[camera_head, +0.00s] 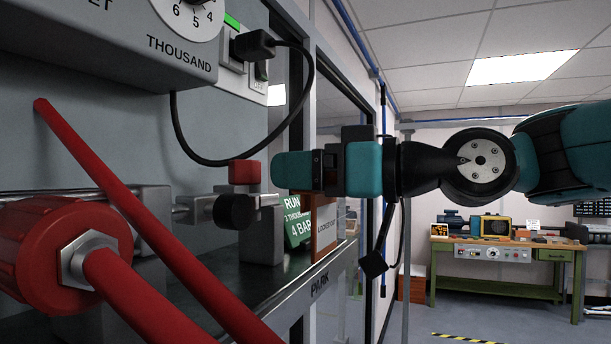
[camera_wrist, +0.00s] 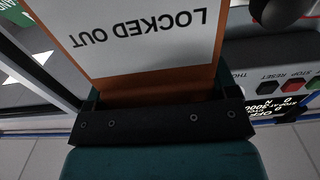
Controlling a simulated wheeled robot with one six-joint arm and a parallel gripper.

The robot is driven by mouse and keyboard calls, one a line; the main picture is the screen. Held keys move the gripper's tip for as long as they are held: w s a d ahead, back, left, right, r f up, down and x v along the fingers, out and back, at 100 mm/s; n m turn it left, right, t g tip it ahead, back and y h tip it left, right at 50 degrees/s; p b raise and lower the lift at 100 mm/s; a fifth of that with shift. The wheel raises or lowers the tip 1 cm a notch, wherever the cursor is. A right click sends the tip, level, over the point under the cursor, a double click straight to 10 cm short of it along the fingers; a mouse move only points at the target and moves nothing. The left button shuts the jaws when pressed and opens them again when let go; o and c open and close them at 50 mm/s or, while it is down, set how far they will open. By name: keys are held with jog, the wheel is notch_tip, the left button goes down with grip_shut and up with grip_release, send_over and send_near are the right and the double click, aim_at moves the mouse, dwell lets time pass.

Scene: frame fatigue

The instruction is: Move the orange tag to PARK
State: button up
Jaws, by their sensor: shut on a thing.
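The orange tag (camera_head: 325,238) has a white face reading LOCKED OUT. In the head view it hangs upright below my gripper (camera_head: 312,178), above the shelf edge; its upper part is hidden by the gripper. In the wrist view the tag (camera_wrist: 150,75) fills the upper middle, its text upside down, its near edge between the dark jaws of my gripper (camera_wrist: 160,105). My gripper is shut on the tag. The word PARK (camera_head: 319,285) is on the front edge of the dark shelf, just below the tag. I cannot tell whether the tag touches the shelf.
A green sign (camera_head: 297,228) reading RUN stands just left of the tag. A grey clamp with a red block (camera_head: 245,172) is close left of my gripper. A black cable (camera_head: 300,105) loops above. Red bars and a red knob (camera_head: 65,250) fill the lower left. A workbench (camera_head: 505,248) stands far right.

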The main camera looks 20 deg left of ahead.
aim_at(327, 250)
jog(key=shift+f+b, duration=2.85)
jog(key=shift+f, duration=0.15)
jog(key=shift+f, duration=0.65)
jog(key=shift+f, duration=0.2)
jog(key=shift+f, duration=0.75)
jog(key=o, duration=0.7)
jog(key=shift+d, duration=0.1)
